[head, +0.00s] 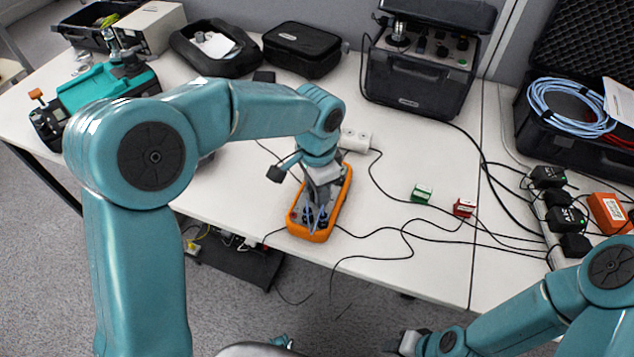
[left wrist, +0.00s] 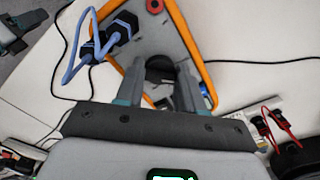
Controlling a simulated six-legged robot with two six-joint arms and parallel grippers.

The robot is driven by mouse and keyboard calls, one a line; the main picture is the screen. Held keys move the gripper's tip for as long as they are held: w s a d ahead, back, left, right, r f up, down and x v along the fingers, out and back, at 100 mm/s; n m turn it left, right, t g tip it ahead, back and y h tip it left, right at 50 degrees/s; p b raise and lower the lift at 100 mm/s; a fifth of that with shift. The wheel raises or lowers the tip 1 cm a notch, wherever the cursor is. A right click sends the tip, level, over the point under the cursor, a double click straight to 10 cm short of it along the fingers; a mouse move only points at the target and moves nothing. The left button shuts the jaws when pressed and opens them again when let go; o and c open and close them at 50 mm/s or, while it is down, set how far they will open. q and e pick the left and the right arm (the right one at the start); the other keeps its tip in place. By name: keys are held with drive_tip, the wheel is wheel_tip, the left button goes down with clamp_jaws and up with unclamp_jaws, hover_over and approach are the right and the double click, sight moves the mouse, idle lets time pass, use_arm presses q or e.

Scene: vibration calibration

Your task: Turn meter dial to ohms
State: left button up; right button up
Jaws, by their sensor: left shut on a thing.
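The meter (head: 295,225) is a grey handheld unit with an orange rim, lying near the front edge of the white table. It also shows in the left wrist view (left wrist: 182,22). Its dark round dial (left wrist: 160,66) is between the fingers of my left gripper (left wrist: 159,75), which is shut on it from above. In the head view my left gripper (head: 319,195) covers the dial, so its pointer and markings are hidden. Dark plugs with a blue lead (left wrist: 120,30) sit at one end of the meter. My right gripper (head: 408,343) is low at the bottom edge, away from the meter; its fingers are unclear.
A green block (head: 421,193) and a red block (head: 464,208) stand right of the meter among black cables. A white power strip (head: 355,139) lies behind it. A black instrument case (head: 415,85) stands at the back.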

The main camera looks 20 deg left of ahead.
use_arm(q)
drive_tip(key=shift+r+m, duration=0.1)
drive_tip(key=shift+m, duration=0.5)
drive_tip(key=shift+p, duration=0.35)
drive_tip(key=o, duration=1)
drive_tip(key=shift+o, duration=0.2)
wheel_tip(320, 180, up, 16)
drive_tip(key=p, duration=0.3)
drive_tip(key=shift+r, duration=0.1)
drive_tip(key=shift+c, duration=0.2)
